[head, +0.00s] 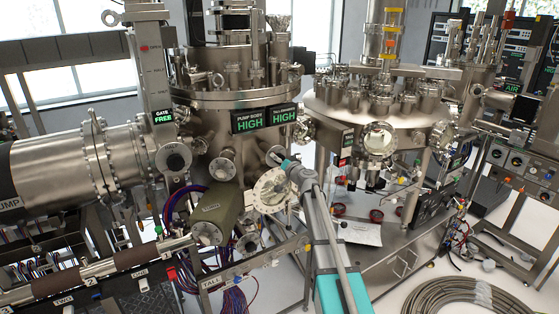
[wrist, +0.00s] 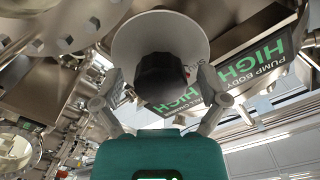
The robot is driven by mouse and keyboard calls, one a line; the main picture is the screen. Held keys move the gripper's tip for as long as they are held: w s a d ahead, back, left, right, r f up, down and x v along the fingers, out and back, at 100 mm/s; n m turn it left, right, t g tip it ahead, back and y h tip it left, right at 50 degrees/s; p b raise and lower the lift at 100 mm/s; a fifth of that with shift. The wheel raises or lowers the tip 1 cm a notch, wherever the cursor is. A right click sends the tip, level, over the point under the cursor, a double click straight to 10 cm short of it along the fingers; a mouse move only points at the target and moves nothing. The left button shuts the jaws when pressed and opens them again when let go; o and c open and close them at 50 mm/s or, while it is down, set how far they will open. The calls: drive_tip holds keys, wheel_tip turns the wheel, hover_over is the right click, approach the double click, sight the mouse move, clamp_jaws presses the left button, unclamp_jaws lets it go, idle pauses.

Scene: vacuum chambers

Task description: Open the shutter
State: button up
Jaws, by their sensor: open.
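A black knob (wrist: 162,77) on a pale round disc (wrist: 160,35) is in the middle of the wrist view; I cannot tell from its looks alone whether it works the shutter. My gripper (wrist: 160,88) is open, with one grey finger on each side of the knob. I cannot tell whether either finger touches it. In the head view my gripper (head: 275,156) is at the front of the left chamber (head: 205,125), below the signs, and the knob is not clearly seen there. No shutter plate shows.
Green-lettered "HIGH" signs (head: 248,122) sit just above my gripper. A round glass viewport (head: 272,190) is close below it, and an olive cylinder (head: 214,213) is to the lower left. A second chamber (head: 350,98) stands to the right. Coiled hose (head: 465,298) lies on the floor.

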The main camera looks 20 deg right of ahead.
drive_tip(key=shift+w, duration=0.1)
drive_tip(key=c, duration=1.2)
drive_tip(key=shift+o, duration=0.2)
drive_tip(key=shift+m, duration=0.3)
drive_tip(key=m, duration=0.5)
drive_tip(key=shift+m, duration=0.4)
drive_tip(key=m, duration=0.6)
drive_tip(key=o, duration=1.2)
drive_tip(key=shift+c, duration=0.2)
